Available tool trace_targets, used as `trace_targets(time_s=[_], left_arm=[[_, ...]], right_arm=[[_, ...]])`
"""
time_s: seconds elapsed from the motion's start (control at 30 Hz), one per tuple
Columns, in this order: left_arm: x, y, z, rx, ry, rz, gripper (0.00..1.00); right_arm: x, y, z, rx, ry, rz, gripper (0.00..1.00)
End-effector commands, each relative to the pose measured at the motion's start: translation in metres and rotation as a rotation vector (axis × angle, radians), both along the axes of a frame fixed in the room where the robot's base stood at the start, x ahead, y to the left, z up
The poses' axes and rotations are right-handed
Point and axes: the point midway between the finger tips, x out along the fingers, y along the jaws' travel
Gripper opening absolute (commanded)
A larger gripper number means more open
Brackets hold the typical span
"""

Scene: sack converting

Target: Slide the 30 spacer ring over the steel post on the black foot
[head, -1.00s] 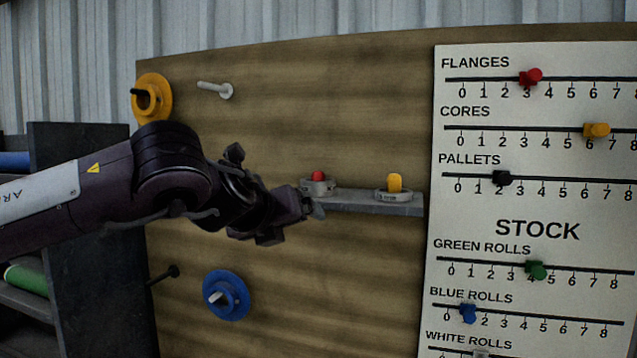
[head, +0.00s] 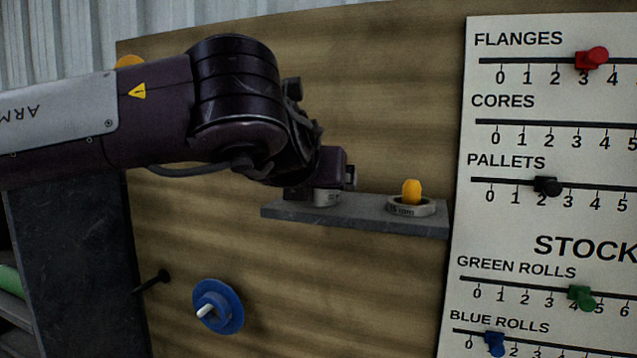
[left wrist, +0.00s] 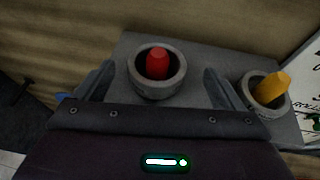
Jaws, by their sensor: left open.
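Two grey rings sit on a grey shelf (head: 350,218). The left ring (left wrist: 158,92) surrounds a red peg (left wrist: 157,63); its lower part shows in the head view (head: 327,198). The right ring (head: 412,210) surrounds a yellow peg (head: 412,189) and also shows in the left wrist view (left wrist: 254,97). Its lettering is too small to read surely, so I cannot tell which ring is the 30. My left gripper (left wrist: 158,70) is open, its fingers on either side of the left ring, with gaps showing. I cannot make out a steel post on a black foot. My right gripper is out of view.
The shelf is fixed to a wooden board. A blue disc (head: 229,320) with a pale peg and a black peg (head: 155,280) are lower left. An orange disc (head: 128,62) is mostly behind my arm. A white chart board (head: 515,225) with coloured sliders is at the right.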

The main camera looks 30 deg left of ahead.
Motion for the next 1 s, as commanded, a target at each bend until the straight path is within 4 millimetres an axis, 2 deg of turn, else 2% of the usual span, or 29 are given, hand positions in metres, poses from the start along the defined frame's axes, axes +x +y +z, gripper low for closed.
trace_targets(time_s=[0.03, 0.2, 0.4, 0.53, 0.83, 1.0], left_arm=[[0.006, 0.004, 0.001, -0.003, 0.008, 0.001, 0.9], [0.025, 0.012, -0.011, -0.002, 0.007, 0.001, 0.9], [0.032, 0.015, -0.017, -0.003, 0.002, 0.001, 0.9], [0.031, 0.015, -0.017, -0.002, 0.002, 0.0, 0.9], [0.031, 0.015, -0.016, -0.002, 0.002, 0.0, 0.51], [0.031, 0.015, -0.016, -0.002, 0.002, 0.0, 0.29]], right_arm=[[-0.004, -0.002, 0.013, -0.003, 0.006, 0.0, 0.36], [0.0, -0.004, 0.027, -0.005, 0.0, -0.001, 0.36], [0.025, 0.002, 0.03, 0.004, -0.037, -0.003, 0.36], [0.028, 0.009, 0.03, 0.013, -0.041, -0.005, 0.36], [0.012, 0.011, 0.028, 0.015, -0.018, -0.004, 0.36], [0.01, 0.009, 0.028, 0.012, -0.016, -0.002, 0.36]])
